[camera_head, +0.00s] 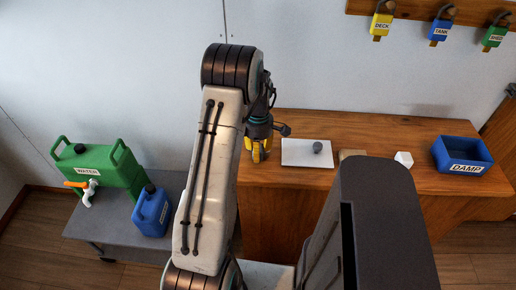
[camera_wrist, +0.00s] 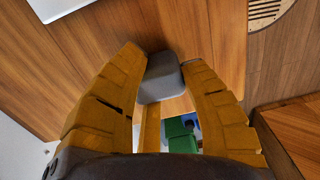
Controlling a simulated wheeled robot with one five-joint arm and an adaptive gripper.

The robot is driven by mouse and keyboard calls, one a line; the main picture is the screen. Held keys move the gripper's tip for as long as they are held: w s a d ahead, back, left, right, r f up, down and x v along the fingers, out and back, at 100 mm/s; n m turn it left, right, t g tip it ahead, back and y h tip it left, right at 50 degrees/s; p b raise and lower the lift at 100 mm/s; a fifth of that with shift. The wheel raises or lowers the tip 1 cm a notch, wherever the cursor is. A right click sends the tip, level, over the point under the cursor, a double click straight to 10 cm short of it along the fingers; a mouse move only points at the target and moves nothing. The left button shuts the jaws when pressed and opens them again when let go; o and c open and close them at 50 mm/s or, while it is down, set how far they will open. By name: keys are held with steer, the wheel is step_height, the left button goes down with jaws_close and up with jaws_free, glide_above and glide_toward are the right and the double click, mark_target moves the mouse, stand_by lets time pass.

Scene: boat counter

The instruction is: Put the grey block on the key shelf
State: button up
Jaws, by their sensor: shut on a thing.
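The grey block (camera_wrist: 162,78) shows in the wrist view between the two yellow fingers of my gripper (camera_wrist: 150,92). The fingers are shut on it, one on each side. In the head view my gripper (camera_head: 259,151) points down over the left end of the wooden counter, left of a white mat; the block cannot be made out there. The key shelf (camera_head: 412,8) is a wooden board on the wall at the top right, cut by the picture's edge. Yellow DECK (camera_head: 381,24), blue TANK (camera_head: 439,31) and green SHED (camera_head: 493,37) key tags hang along it.
The white mat (camera_head: 292,155) on the counter (camera_head: 380,127) bears a small dark round thing (camera_head: 318,147). A white block (camera_head: 404,158) and a blue DAMP bin (camera_head: 464,150) stand to the right. A green WATER can (camera_head: 100,168) and blue jug (camera_head: 152,211) are on a grey table at left.

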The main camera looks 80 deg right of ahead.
steer(key=shift+f, duration=0.1)
steer(key=o, duration=1.2)
